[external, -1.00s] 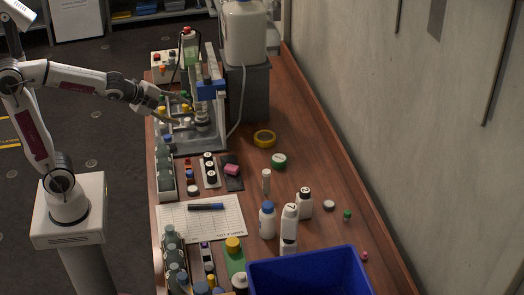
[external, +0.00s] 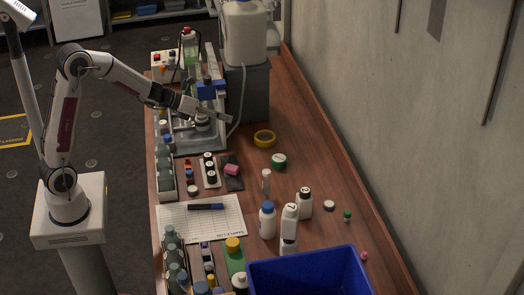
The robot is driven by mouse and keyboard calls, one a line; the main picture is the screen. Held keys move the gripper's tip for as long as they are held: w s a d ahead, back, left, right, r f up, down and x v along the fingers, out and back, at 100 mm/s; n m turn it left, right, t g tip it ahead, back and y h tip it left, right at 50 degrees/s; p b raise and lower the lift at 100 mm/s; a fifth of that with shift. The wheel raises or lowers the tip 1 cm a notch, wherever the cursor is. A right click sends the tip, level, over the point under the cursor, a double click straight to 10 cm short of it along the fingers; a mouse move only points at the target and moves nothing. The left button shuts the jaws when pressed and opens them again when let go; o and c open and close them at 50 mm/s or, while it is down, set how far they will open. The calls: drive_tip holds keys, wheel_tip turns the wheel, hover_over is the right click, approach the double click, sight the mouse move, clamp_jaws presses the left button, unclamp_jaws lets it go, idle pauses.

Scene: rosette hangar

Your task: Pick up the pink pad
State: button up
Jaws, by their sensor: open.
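The pink pad (external: 231,169) is a small block lying on a dark flat piece (external: 234,184) on the wooden bench, just right of a tray of black round items. My gripper (external: 222,115) is open, with nothing seen between its fingers. It is in front of the lab stand, up and slightly left of the pink pad in the picture, and apart from it. The pink pad is fully in view.
The stand (external: 212,90) and a large white container (external: 245,35) are at the back. A yellow tape roll (external: 264,138) and green-rimmed lid (external: 279,160) lie right of the pad. White bottles (external: 290,225) and a blue bin (external: 310,272) are nearer.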

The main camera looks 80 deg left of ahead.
sight(232, 169)
wheel_tip(232, 169, down, 12)
drive_tip(key=s+d+m+h, duration=0.1)
drive_tip(key=m+h, duration=0.5)
drive_tip(key=m, duration=0.6)
drive_tip(key=shift+s+d+r+g+h, duration=0.15)
drive_tip(key=shift+d+r+g+h, duration=0.05)
drive_tip(key=shift+d+g+h, duration=0.25)
drive_tip(key=shift+f, duration=0.1)
drive_tip(key=shift+f, duration=2.8)
drive_tip(key=shift+f, duration=0.1)
